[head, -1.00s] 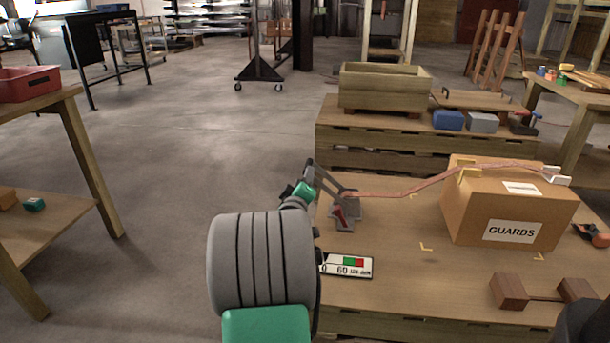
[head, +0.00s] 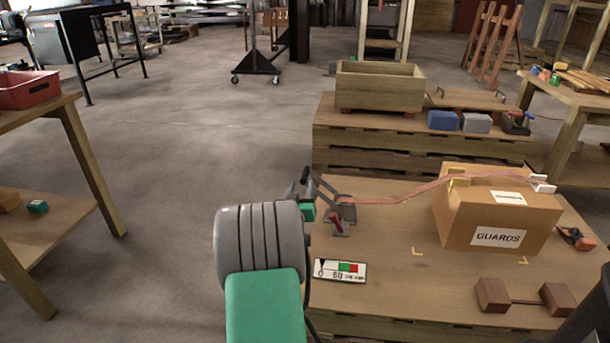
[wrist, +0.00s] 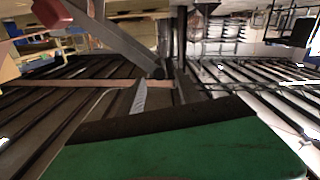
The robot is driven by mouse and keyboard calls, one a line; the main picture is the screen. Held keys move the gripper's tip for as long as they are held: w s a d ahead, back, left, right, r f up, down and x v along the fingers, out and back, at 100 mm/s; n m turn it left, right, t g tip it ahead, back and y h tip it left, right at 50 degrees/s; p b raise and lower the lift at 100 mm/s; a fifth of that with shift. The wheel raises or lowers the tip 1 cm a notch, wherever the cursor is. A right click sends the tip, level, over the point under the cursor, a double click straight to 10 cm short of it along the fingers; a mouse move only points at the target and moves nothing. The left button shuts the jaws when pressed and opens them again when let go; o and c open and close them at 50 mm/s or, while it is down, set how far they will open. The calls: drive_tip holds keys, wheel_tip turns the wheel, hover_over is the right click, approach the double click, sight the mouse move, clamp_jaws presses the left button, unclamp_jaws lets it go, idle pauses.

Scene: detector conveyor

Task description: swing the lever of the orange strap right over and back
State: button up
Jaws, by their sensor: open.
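The orange strap (head: 405,197) runs from a grey ratchet buckle (head: 342,212) over a cardboard box (head: 498,215) labelled GUARDS. The buckle has a red part. Its grey lever (head: 326,186) slants up and left, with a dark end at its top. My gripper (head: 306,200) is beside the lever's upper end, with a green finger showing; my wrist hides part of it. In the wrist view, a grey bar (wrist: 125,45), which looks like the lever, crosses above the green finger at the bottom. The jaws are open, and I cannot tell whether they touch the lever.
A gauge plate (head: 340,271) with green and red bands lies on the pallet top (head: 390,250), left of a dark brown wooden piece (head: 493,295). A wooden crate (head: 380,88) stands behind. Clear floor (head: 190,130) lies left of the pallet.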

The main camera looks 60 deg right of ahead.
sight(303, 180)
drive_tip(key=b+x, duration=0.1)
drive_tip(key=x, duration=0.6)
drive_tip(key=shift+d, duration=0.2)
drive_tip(key=shift+c, duration=0.3)
clamp_jaws()
idle(0.7)
